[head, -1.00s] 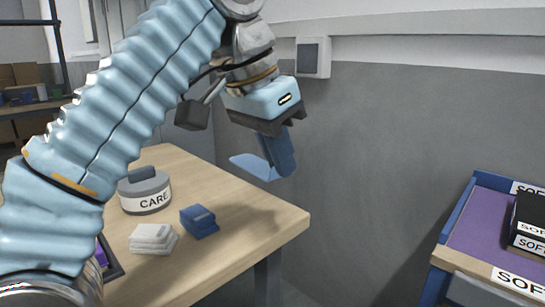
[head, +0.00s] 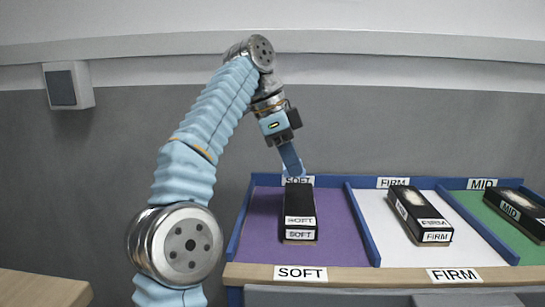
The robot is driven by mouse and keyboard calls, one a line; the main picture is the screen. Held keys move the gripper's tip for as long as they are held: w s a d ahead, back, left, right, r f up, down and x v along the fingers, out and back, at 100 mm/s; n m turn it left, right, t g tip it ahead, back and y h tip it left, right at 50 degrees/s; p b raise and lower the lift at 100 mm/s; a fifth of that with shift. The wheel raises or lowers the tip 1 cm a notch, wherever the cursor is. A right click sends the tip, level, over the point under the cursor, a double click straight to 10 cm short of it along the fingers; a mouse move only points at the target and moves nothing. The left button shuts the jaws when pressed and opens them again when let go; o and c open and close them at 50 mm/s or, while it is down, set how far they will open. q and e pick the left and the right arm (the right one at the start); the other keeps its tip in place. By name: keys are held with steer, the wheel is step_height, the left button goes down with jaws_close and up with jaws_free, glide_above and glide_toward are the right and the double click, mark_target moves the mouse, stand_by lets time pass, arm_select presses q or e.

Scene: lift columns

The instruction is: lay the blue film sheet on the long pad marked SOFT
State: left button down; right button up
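My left gripper (head: 286,142) is shut on the blue film sheet (head: 292,160), which hangs down from the fingers as a narrow blue strip. The long pad marked SOFT (head: 300,205) is black and box-like, lying lengthwise in the purple compartment (head: 262,222). The gripper is above the pad's far end. The sheet's lower edge shows just over that end; I cannot tell whether it touches. My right gripper is not in view.
Blue dividers (head: 362,228) separate the purple compartment from a white one with a FIRM pad (head: 418,212) and a green one with a MID pad (head: 515,210). A grey wall stands behind. A wooden table corner (head: 40,290) shows at lower left.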

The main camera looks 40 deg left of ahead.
arm_select(q)
steer(key=shift+w+d+f, duration=0.3)
steer(key=shift+w+d, duration=0.1)
steer(key=shift+w, duration=0.25)
steer(key=shift+f+b, duration=0.65)
steer(key=shift+f, duration=2)
steer(key=shift+f, duration=0.6)
steer(key=c, duration=0.8)
jaws_free()
